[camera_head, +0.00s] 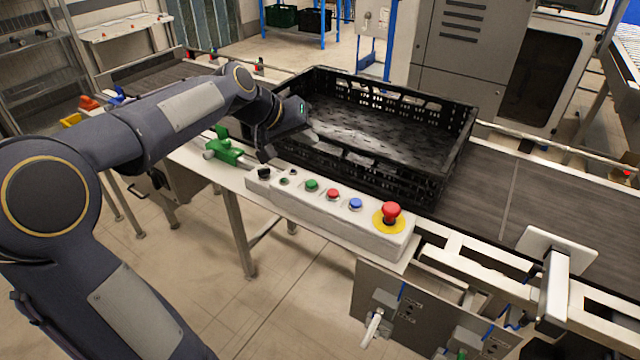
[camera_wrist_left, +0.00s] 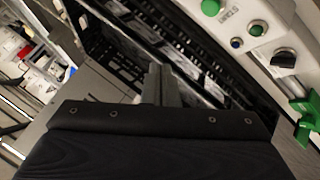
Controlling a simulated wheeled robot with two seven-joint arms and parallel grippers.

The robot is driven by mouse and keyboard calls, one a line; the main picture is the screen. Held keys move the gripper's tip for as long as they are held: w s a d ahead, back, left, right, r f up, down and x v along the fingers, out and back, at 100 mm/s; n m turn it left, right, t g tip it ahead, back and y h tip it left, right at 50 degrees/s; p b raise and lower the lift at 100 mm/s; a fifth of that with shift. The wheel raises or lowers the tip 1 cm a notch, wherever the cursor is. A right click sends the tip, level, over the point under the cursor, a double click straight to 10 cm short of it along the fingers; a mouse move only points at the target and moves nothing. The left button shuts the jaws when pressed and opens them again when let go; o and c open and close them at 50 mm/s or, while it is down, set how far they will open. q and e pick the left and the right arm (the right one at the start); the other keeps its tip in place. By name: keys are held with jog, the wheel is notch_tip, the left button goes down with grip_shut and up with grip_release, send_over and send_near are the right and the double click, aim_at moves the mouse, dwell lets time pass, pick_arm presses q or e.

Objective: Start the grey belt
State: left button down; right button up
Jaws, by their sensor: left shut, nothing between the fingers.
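The grey belt (camera_head: 490,186) runs across under a black crate (camera_head: 445,150). On the near rail is a pale control box (camera_head: 350,228) with a black knob (camera_head: 264,173), a green button (camera_head: 312,185), a red button (camera_head: 333,193), a blue button (camera_head: 355,203) and a red mushroom button (camera_head: 391,211) on yellow. In the left wrist view, the green button (camera_wrist_left: 210,7) has a START label beside it. My left gripper (camera_head: 313,136) is shut and empty, beyond the box by the crate's left end; its fingers also show in the wrist view (camera_wrist_left: 160,84). My right gripper is out of view.
A green clamp (camera_head: 225,150) sits on the rail left of the control box. A white bracket (camera_head: 555,275) stands at the right of the near rail. The crate is empty. The belt right of the crate is clear.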

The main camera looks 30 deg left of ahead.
aim_at(308, 185)
pick_arm(q)
jog(key=shift+f, duration=0.15)
notch_tip(308, 185, down, 9)
jog(key=b, duration=0.7)
jog(key=shift+r, duration=0.2)
dwell(1.6)
jog(key=shift+f+b, duration=0.4)
jog(key=shift+b, duration=0.15)
